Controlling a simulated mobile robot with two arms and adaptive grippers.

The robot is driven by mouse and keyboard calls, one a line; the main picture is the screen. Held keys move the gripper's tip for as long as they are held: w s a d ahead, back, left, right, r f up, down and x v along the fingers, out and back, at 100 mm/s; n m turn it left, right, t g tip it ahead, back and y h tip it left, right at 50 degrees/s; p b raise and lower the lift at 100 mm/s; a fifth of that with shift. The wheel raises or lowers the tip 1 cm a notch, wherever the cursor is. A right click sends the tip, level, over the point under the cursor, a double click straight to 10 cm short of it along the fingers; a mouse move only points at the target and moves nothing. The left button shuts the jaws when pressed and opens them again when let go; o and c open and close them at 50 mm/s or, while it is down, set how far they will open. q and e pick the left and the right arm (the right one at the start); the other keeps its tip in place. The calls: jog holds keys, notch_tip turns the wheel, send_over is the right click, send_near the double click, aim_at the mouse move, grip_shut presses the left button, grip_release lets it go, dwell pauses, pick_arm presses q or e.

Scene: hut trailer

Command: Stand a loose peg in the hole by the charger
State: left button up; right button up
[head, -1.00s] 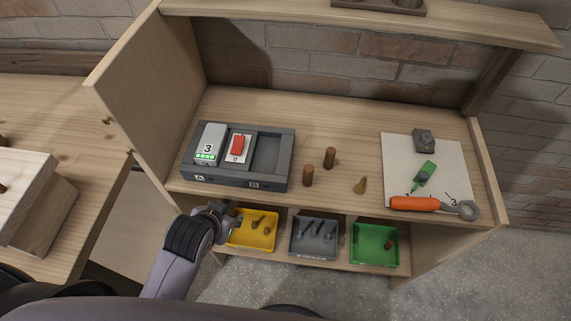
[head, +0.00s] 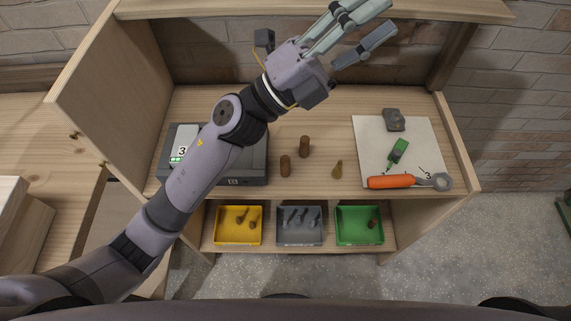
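The dark grey charger (head: 257,172) sits at the left of the bench top, with a grey number 3 battery (head: 182,144) with green lights in it. My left forearm covers much of the charger, including where the red battery stood. Two brown pegs, a farther one (head: 304,147) and a nearer one (head: 285,166), stand upright to its right. I cannot make out the hole. My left gripper (head: 388,17) is open and empty, raised above the back of the bench near the upper shelf, away from the pegs. My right gripper is not in view.
A small tapered brass-coloured piece (head: 337,170) stands right of the pegs. A white sheet (head: 372,135) holds a grey block (head: 394,120), a green tool (head: 398,152) and an orange-handled wrench (head: 391,182). Yellow (head: 238,241), grey (head: 299,241) and green (head: 359,240) bins stand below.

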pick_arm(q)
jog(key=s+d+f+m+g+y, duration=0.1)
jog(key=s+d+m+g, duration=0.3)
jog(key=m+g, duration=0.4)
jog(key=m+t+y, duration=0.1)
jog(key=m+y, duration=0.8)
jog(key=y, duration=1.4)
send_over(285, 159)
notch_tip(285, 159, down, 20)
notch_tip(285, 159, down, 11)
jog(key=p, duration=0.4)
jog(key=shift+a+p, duration=0.1)
jog(key=shift+p, duration=0.25)
notch_tip(285, 159, down, 5)
jog(key=p, duration=0.3)
jog(key=shift+r, duration=0.15)
jog(key=shift+f, duration=0.4)
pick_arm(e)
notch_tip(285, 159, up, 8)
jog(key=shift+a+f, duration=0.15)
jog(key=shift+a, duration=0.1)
